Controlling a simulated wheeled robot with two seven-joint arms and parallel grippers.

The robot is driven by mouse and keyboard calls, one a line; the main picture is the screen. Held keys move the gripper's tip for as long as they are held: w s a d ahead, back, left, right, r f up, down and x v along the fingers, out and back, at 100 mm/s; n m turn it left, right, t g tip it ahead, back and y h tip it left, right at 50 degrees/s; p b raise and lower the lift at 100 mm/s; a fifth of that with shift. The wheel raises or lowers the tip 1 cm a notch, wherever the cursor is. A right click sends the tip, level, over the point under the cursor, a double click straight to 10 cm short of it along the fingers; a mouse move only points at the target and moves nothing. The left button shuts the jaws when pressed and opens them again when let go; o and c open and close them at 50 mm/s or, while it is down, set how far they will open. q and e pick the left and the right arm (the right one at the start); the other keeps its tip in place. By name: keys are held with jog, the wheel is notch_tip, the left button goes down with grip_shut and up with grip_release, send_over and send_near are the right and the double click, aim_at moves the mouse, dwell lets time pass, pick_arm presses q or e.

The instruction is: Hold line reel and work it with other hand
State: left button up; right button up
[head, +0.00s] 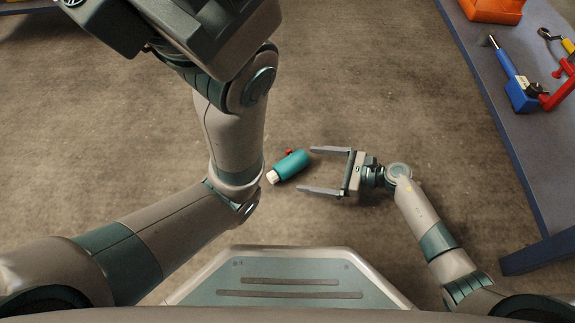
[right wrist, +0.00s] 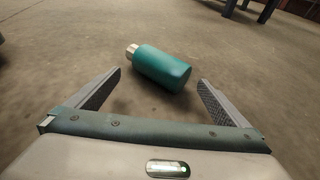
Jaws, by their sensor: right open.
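A teal cylinder (head: 290,165) with a pale cap and a small red part lies on its side on the floor; I cannot tell if it is the line reel. My right gripper (head: 306,170) is open and empty, and its fingertips point at the cylinder's right end. In the right wrist view the teal cylinder (right wrist: 160,70) is just beyond the gap between the open fingers (right wrist: 160,80), with its pale cap to the left. My left arm reaches up to the top of the head view; its jaws are not visible there.
A blue-grey table (head: 490,120) runs along the right side. On it are an orange bin (head: 493,9), a blue-handled tool (head: 508,64), a blue block (head: 521,95) and red tool parts (head: 560,92). The brown floor around the teal cylinder is clear.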

aim_at(302, 168)
jog(key=b+x, duration=0.1)
jog(key=x, duration=0.3)
jog(key=shift+w+a+f, duration=0.1)
jog(key=shift+f, duration=0.05)
jog(key=shift+b+x, duration=0.45)
jog(key=shift+x, duration=0.5)
jog(key=shift+c, duration=0.6)
jog(key=c, duration=0.4)
